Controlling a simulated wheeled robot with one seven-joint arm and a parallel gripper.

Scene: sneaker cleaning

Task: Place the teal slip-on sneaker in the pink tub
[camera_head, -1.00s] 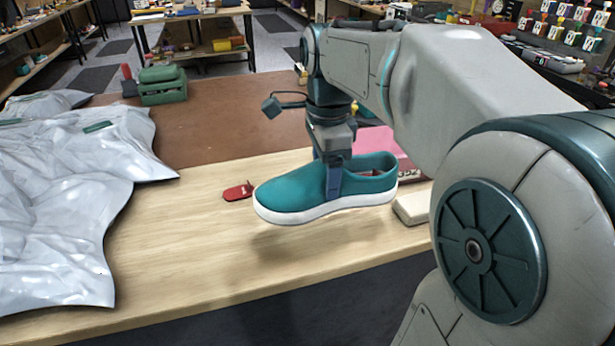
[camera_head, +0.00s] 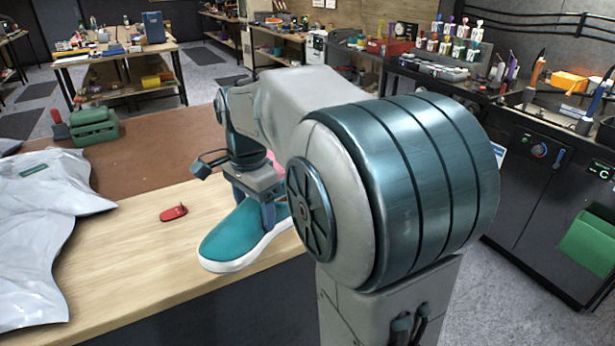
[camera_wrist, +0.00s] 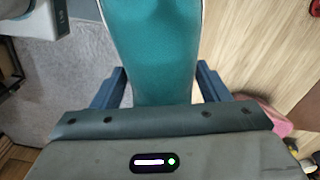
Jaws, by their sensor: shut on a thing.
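My gripper (camera_head: 254,208) is shut on the teal slip-on sneaker (camera_head: 232,236), which has a white sole. The toe points to the lower left in the head view, and my arm hides the heel part. The shoe shows over the front edge of the wooden table. In the wrist view the teal upper (camera_wrist: 152,45) sits between the two blue fingers. A small patch of pink (camera_head: 274,164), perhaps the pink tub, shows behind my gripper. A pink piece (camera_wrist: 276,122) also shows at the right of the wrist view. The tub's shape and opening are mostly hidden.
A red tag-like item (camera_head: 173,213) lies on the bare wooden tabletop (camera_head: 130,262). A crumpled silvery sheet (camera_head: 45,215) covers the table's left side. A green case (camera_head: 93,126) stands farther back. A black workbench (camera_head: 540,170) stands at the right, with grey floor before it.

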